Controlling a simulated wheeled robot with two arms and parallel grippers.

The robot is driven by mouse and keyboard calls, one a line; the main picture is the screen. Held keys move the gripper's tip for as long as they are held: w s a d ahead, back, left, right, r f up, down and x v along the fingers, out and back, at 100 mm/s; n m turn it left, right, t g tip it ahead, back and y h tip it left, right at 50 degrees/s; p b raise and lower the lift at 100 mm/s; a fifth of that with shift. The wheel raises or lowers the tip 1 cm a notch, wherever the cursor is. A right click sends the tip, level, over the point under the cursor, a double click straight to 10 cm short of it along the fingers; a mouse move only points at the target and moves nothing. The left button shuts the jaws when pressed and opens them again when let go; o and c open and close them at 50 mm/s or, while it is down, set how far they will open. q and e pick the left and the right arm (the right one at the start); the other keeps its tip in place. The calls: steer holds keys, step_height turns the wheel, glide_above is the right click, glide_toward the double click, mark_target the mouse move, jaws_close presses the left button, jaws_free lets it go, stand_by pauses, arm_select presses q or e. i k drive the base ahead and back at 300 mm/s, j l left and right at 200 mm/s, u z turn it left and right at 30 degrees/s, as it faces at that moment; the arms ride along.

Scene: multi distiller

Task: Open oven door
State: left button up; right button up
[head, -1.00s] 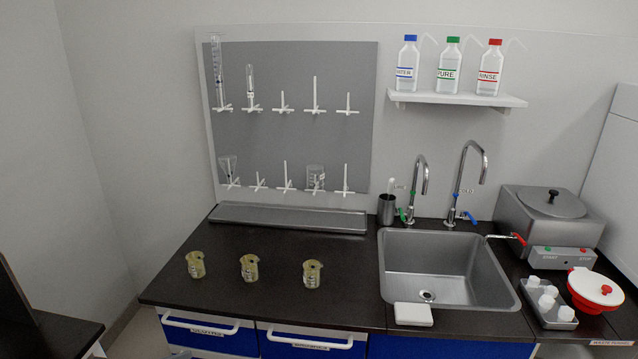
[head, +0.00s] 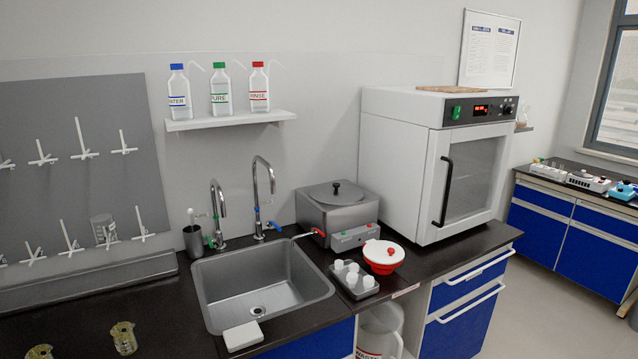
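The oven (head: 400,165) is a white box on the dark counter at the right of the sink. Its glass-panelled door (head: 474,178) faces right and looks shut. A black vertical handle (head: 445,190) runs along the door's left side. A control panel (head: 480,110) with a green switch, a red display and a knob sits above the door. Neither of my grippers shows in the head view.
Left of the oven stand a metal distiller (head: 338,208), a red-and-white lidded bowl (head: 383,256) and a tray (head: 372,289) of small white containers. A sink (head: 225,282) with taps lies further left. Blue drawers (head: 468,290) are below the oven; floor (head: 545,310) is clear at right.

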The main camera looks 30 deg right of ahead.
mark_target(465, 167)
steer(key=z, duration=1.8)
